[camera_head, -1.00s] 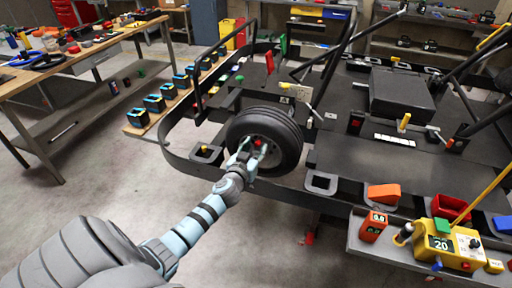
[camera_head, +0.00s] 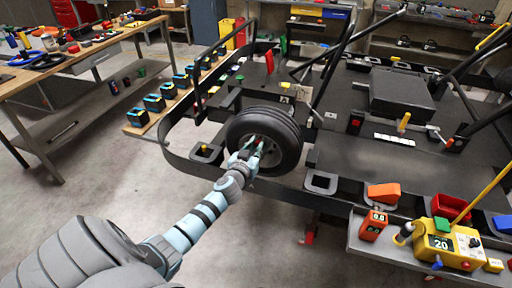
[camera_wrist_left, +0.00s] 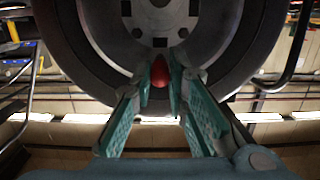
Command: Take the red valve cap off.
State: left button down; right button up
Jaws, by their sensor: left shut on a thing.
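The red valve cap (camera_wrist_left: 160,71) shows in the left wrist view between the fingertips of my left gripper (camera_wrist_left: 160,88). The fingers are shut on it, one on each side. Behind it is the wheel (camera_wrist_left: 250,40), a black tyre with a grey rim, mounted on the kart. In the head view my left gripper (camera_head: 252,151) reaches the front of the wheel (camera_head: 286,133) at its rim, and the cap is mostly hidden by the fingers. Whether the cap still touches its valve stem cannot be told. My right gripper is not in view.
The black kart frame (camera_head: 180,160) surrounds the wheel. A grey shelf at the right holds a yellow box with a display (camera_head: 446,243), an orange-red box (camera_head: 374,226) and a red bin (camera_head: 452,207). A wooden workbench (camera_head: 85,50) stands at the left.

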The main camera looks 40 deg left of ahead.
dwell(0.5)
pick_arm(q)
jog(key=v, duration=0.6)
jog(key=shift+r+p, duration=0.2)
jog(key=shift+p, duration=0.2)
dwell(0.5)
